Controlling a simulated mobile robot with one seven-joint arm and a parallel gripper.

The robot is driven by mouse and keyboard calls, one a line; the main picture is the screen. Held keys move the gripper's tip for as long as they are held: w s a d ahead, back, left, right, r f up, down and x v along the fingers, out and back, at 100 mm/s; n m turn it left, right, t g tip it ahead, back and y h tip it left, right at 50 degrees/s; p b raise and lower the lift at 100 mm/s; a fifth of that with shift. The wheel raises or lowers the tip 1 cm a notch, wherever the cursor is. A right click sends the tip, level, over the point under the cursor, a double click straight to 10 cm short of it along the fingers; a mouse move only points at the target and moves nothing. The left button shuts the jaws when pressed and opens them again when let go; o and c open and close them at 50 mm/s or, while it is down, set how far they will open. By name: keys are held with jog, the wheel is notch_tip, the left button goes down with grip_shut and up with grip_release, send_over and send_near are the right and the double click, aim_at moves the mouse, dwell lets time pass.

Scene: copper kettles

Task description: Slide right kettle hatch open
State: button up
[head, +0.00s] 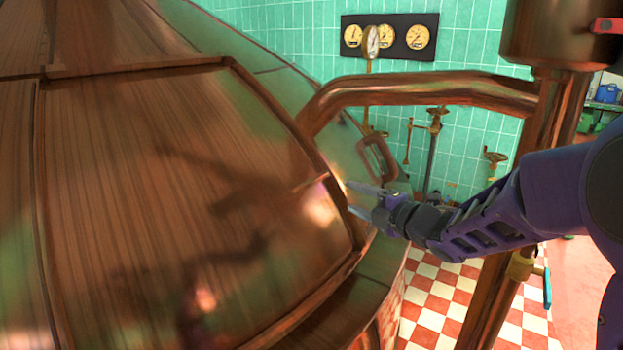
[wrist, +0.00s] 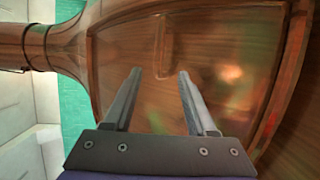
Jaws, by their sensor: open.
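The kettle hatch (head: 170,170) is a large, glossy copper panel on the sloping kettle, framed by raised copper rails. It looks closed over its opening. A thin bar-like shape (head: 310,184) shows near its right edge; I cannot tell whether it is a handle or a reflection. The hatch panel (wrist: 215,100) also fills the middle of the wrist view. My gripper (head: 350,198) is just off the hatch's right edge, with its fingers pointing left at it. In the wrist view my gripper (wrist: 160,72) is open, with nothing between its fingers. Contact with the panel cannot be made out.
A thick copper pipe (head: 425,88) arches from the kettle to an upright pipe (head: 545,130) on the right, above my arm. A copper loop (head: 378,157) stands behind my gripper. Gauges (head: 390,37) and valves (head: 436,115) are on the green tiled wall. Checkered floor lies below.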

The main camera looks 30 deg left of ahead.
aim_at(316, 182)
jog(key=x, duration=1.6)
jog(key=shift+w+a+p, duration=0.3)
jog(key=shift+p, duration=0.05)
grip_shut()
dwell(0.6)
